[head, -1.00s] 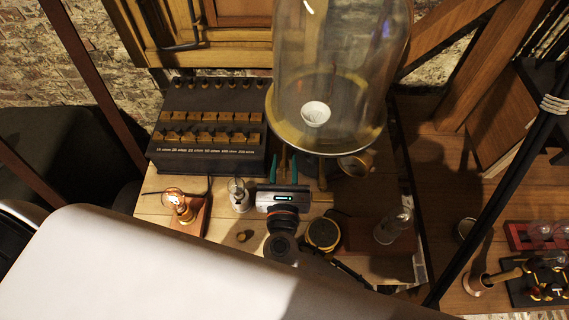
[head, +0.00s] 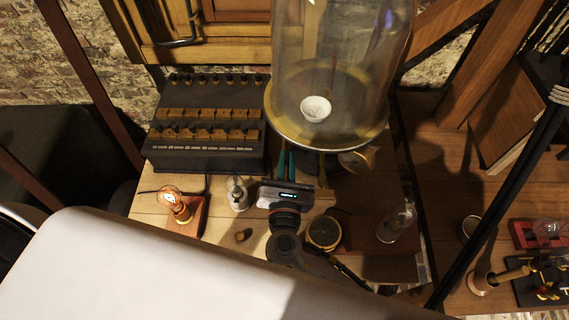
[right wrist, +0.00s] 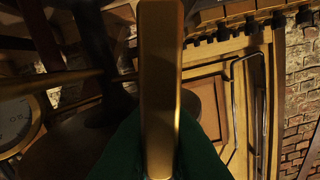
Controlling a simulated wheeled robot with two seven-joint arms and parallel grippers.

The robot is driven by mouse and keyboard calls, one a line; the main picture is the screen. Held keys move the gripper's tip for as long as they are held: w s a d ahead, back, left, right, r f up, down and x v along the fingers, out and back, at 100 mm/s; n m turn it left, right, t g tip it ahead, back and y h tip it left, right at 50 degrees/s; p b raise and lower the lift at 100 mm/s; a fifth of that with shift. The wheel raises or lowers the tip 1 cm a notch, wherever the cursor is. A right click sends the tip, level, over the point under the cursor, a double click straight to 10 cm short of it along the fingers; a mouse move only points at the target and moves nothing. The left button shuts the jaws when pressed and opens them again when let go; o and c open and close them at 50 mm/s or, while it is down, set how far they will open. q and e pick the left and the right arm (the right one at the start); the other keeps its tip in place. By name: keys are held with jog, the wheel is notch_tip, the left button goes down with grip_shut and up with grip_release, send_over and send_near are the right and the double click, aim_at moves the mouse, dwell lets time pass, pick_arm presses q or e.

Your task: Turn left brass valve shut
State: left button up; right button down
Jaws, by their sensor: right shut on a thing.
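My right gripper (head: 286,164) has two teal fingers under the front left edge of the bell jar's base plate (head: 370,137). They are shut on the left brass valve, which is mostly hidden between them in the head view. In the right wrist view the valve's brass lever (right wrist: 160,85) runs up the middle, with a green finger on each side of its lower end. A second brass lever (head: 322,171) stands just right of the gripper. My left gripper is not in view.
The glass bell jar (head: 345,50) stands over a white cup (head: 315,108). A black resistance box (head: 205,155) is at left. A lit bulb on a wooden base (head: 190,220), a small clear bulb (head: 237,190) and a brass-rimmed dial (head: 323,232) stand near the gripper.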

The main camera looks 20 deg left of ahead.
jog(key=shift+w+d+f+m+b, duration=0.1)
jog(key=shift+d+f+m+b, duration=0.1)
jog(key=shift+m+b, duration=0.7)
jog(key=shift+d+f+m+b, duration=0.15)
jog(key=shift+m+b, duration=0.4)
jog(key=shift+m, duration=0.65)
jog(key=shift+d+r, duration=0.1)
jog(key=c, duration=1.5)
grip_release()
jog(key=b+v, duration=0.3)
jog(key=v, duration=0.9)
